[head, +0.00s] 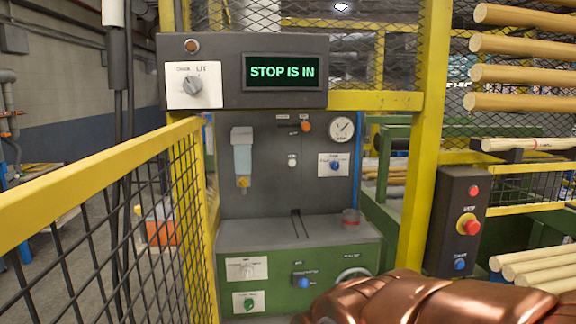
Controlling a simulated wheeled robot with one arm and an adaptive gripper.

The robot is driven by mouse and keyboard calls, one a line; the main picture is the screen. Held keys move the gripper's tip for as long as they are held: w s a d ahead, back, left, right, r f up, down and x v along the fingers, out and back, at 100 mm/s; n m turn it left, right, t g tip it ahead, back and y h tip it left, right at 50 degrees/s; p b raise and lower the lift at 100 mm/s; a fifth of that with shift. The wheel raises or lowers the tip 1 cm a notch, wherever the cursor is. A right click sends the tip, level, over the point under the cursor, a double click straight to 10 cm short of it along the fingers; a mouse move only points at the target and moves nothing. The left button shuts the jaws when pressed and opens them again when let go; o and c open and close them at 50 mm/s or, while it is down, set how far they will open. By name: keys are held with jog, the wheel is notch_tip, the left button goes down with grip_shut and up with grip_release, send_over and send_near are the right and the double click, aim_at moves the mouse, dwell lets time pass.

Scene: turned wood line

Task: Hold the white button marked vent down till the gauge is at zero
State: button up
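A small white button (292,160) sits on the grey upright panel (265,188) of the green machine. Its label is too small to read, so I cannot tell if it says vent. A round white-faced gauge (341,130) is at the panel's upper right. Its dark needle appears to slant, but the scale is too small to read. My copper-coloured arm enters at the bottom right, in front of the machine's lower right part. The fingers of my gripper are not in view, and nothing of mine touches the white button.
A display (282,72) reads "STOP IS IN". A dark control box (459,222) on the right carries a red stop button (468,225) and a blue button (460,264). A blue button (336,166) is below the gauge. A yellow mesh fence (95,185) stands at the left.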

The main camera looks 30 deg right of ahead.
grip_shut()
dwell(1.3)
